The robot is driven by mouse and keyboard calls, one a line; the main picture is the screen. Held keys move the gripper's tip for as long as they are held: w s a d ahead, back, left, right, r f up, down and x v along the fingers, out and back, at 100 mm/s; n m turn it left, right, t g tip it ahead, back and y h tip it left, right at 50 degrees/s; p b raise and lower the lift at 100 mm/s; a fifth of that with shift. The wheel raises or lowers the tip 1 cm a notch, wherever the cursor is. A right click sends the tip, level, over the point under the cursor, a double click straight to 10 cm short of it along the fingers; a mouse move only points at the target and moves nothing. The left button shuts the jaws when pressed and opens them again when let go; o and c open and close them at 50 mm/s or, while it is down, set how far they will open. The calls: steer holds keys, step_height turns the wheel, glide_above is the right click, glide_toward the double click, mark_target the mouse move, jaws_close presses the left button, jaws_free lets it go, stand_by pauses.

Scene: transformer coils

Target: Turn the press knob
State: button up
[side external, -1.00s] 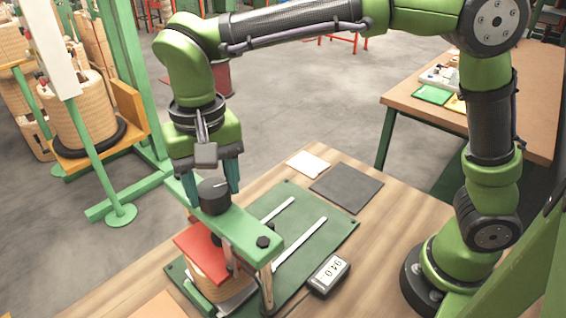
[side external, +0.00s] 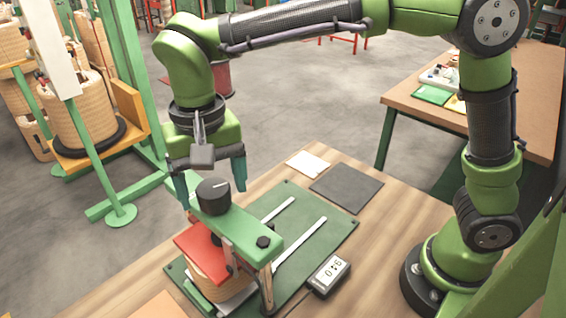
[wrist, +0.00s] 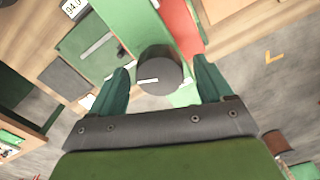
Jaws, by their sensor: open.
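The press knob (side external: 213,197) is a dark round cap with a white mark on its top. It sits on the green crossbar (side external: 245,228) of the press. My gripper (side external: 212,194) points down over it, open, with one teal finger on each side. In the wrist view the knob (wrist: 160,72) lies between the fingers (wrist: 163,72), with a visible gap on both sides. Under the crossbar are a red plate (side external: 196,248) and a tan wound coil (side external: 208,276), partly hidden by the press.
A small meter (side external: 329,273) with a digital display stands beside the green base plate (side external: 335,228). A dark mat (side external: 346,188) and a pale card (side external: 308,163) lie on the wooden table (side external: 420,215). A green rack with coils (side external: 85,115) stands at left.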

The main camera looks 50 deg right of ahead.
mark_target(211, 186)
step_height(211, 186, up, 17)
stand_by(0.6)
steer(key=shift+f, duration=0.1)
steer(key=d+f+n+t, duration=0.2)
steer(key=d+f+n, duration=0.3)
steer(key=d+f, duration=0.25)
steer(key=s+d+f+m+t, duration=0.1)
steer(key=s+d+f, duration=0.1)
steer(key=d, duration=0.3)
steer(key=s+d+f+m+t+y, duration=0.1)
steer(key=s+d+f+m+t, duration=0.1)
steer(key=s+d+f, duration=0.1)
steer(key=s+d+f+m+t+y, duration=0.1)
steer(key=s+d+f+t, duration=0.1)
steer(key=s+d, duration=0.3)
steer(key=d+f, duration=0.1)
steer(key=d, duration=0.1)
steer(key=shift+d+m, duration=0.3)
steer(key=shift+d, duration=0.1)
